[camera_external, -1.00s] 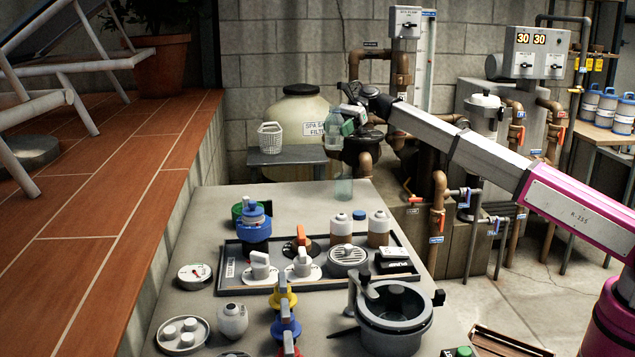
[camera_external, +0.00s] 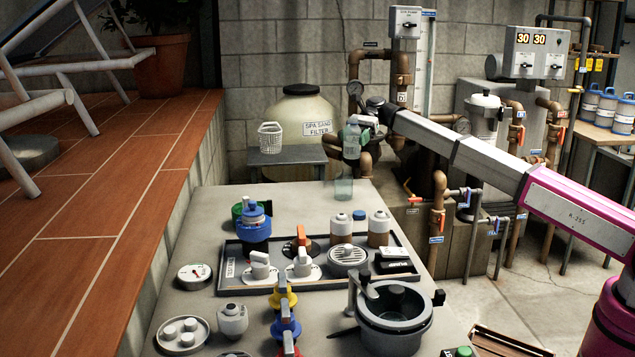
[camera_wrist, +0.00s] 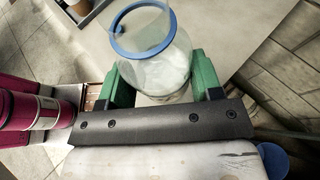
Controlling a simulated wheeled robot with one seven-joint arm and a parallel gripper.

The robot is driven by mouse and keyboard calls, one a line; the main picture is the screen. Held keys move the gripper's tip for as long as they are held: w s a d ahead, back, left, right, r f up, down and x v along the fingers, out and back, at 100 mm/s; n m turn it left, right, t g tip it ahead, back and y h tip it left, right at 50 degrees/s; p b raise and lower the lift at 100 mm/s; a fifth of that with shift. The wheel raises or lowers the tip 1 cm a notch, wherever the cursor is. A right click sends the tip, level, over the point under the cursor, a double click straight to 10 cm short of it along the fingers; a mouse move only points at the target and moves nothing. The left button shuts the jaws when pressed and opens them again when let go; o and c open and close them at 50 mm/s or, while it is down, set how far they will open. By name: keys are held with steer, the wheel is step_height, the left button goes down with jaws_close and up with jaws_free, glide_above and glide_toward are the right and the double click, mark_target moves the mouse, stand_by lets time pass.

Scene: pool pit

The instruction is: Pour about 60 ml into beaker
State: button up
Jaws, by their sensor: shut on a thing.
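My gripper (camera_external: 354,135) is shut on a clear vessel (camera_external: 351,146), which looks roughly upright above the far end of the grey table. In the wrist view, the green fingers (camera_wrist: 158,88) hold its clear round body (camera_wrist: 157,74) from both sides. The beaker (camera_external: 343,188), clear and greenish, stands upright near the table's far edge, below and slightly left of the held vessel. The liquid level in either is too small to tell.
A black tray (camera_external: 232,268) with knobs and brown-filled bottles (camera_external: 378,230) lies nearer on the table (camera_external: 305,203). A blue cap (camera_external: 359,215) lies just in front of the beaker. Pipes (camera_external: 395,135) and the sand filter (camera_external: 300,115) stand behind.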

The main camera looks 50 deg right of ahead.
step_height(320, 180, down, 9)
steer(key=shift+r, duration=0.15)
steer(key=shift+a+r+h, duration=0.15)
steer(key=shift+h, duration=0.15)
